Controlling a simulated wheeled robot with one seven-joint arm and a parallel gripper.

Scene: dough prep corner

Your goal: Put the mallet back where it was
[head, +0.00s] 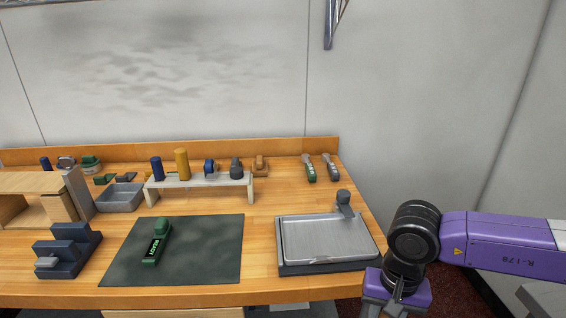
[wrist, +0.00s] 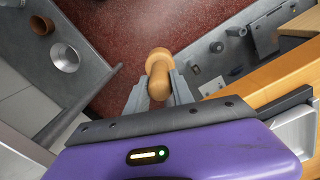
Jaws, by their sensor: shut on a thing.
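My gripper (wrist: 158,88) is shut on a tan wooden piece, which I take to be the mallet (wrist: 158,62), with a rounded end and a narrower waist. In the wrist view it stands out beyond the two grey fingers, over the red floor beside the table's edge. In the head view my gripper (head: 394,300) is at the lower right, off the table's right front corner. Its fingertips and the mallet are cut off or hidden there. I cannot tell which spot the mallet came from.
A dark mat (head: 205,255) with a green device (head: 157,242) lies mid-table. A flat metal scale-like tray (head: 325,241) is at right. A pale rack (head: 202,184) holds several tools. Two handled tools (head: 309,169) lie at the back right. A grey bin (head: 119,198) stands left.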

